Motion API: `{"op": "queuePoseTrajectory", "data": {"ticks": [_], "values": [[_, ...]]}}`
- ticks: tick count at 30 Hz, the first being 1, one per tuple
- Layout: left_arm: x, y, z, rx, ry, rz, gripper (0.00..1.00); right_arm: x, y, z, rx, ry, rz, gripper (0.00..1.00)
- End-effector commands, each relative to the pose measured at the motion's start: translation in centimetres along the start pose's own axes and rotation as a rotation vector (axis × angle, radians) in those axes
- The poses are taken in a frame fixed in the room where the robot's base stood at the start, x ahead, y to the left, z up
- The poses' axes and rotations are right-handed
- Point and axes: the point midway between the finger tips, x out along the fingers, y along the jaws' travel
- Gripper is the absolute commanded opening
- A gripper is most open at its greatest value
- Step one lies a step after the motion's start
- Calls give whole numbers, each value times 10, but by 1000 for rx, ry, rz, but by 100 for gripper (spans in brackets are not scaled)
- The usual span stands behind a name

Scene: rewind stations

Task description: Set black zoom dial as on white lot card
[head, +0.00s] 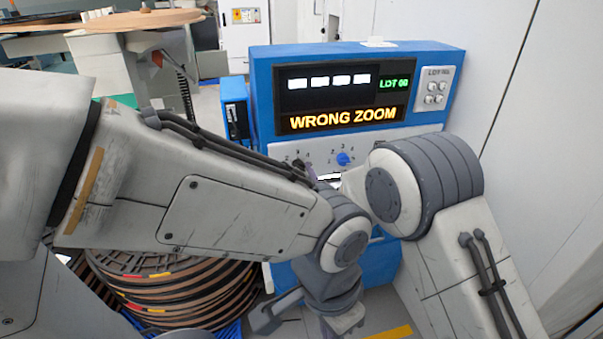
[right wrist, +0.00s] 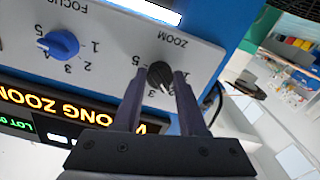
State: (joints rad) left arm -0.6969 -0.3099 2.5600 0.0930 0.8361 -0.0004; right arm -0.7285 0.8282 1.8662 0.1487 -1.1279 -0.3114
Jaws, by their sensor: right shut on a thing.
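The black zoom dial (right wrist: 160,75) sits on the white control panel, upside down in the right wrist view, with numbers around it. My right gripper (right wrist: 168,82) is shut on it, a finger on each side. Its exact setting is too small to tell. In the head view the dial (head: 298,163) is partly hidden behind my left forearm, and little of my right gripper (head: 311,172) shows beside it.
A blue focus dial (right wrist: 60,45) sits beside the zoom dial. The blue machine's screen (head: 342,98) reads "WRONG ZOOM" and a green lot label. Stacked reels (head: 170,295) stand at lower left; a wall (head: 540,130) is close on the right.

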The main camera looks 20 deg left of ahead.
Motion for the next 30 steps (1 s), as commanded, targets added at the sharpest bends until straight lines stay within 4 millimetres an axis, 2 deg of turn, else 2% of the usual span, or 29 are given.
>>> {"op": "queuePoseTrajectory", "data": {"ticks": [11, 30], "values": [[14, -1, 1, 0, 0, 0, 0, 0, -1, 2, 137, 1, 0, 0], [60, -4, 3, 0, 0, 0, 0, 0, -2, 3, 724, 2, 0, 0]]}}
